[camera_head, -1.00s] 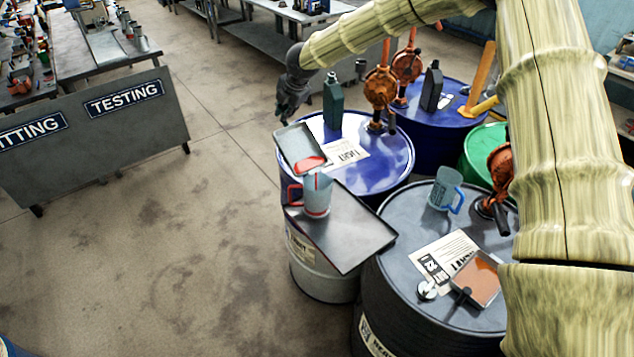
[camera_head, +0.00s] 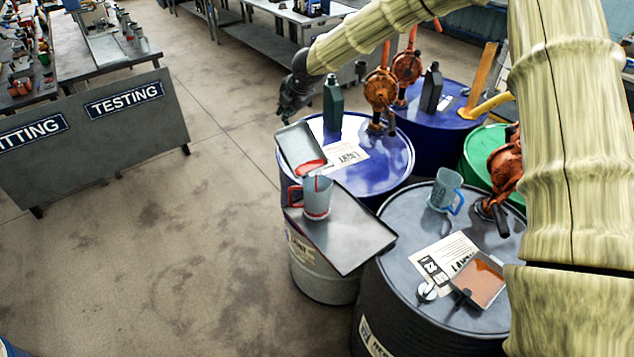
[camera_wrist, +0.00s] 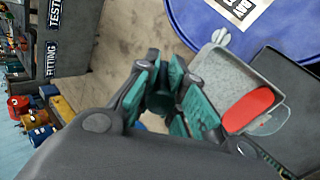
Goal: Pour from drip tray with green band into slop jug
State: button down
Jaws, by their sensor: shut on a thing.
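My gripper (camera_head: 288,112) is shut on a shallow grey drip tray (camera_head: 292,141) and holds it tilted, its low end toward the slop jug. Red liquid (camera_head: 311,166) is gathered at the low end. The wrist view also shows the tray (camera_wrist: 215,75) and its red pool (camera_wrist: 248,108). The pale grey jug (camera_head: 318,203), with a red handle and a red base band, stands upright just below that end. A thin red streak shows at the jug's mouth; whether it is flowing liquid is unclear. No green band is visible on the held tray.
The jug stands on a flat metal tray (camera_head: 355,240) over a pale drum. A blue drum (camera_head: 395,160) with a dark green bottle (camera_head: 333,102) is behind. A dark drum (camera_head: 400,215) at right bears a blue-handled jug (camera_head: 445,190) and another tray (camera_head: 462,272) with orange-brown liquid.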

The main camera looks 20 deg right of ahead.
jog(key=shift+s+r, duration=0.15)
jog(key=shift+r, duration=0.1)
jog(key=shift+f, duration=0.1)
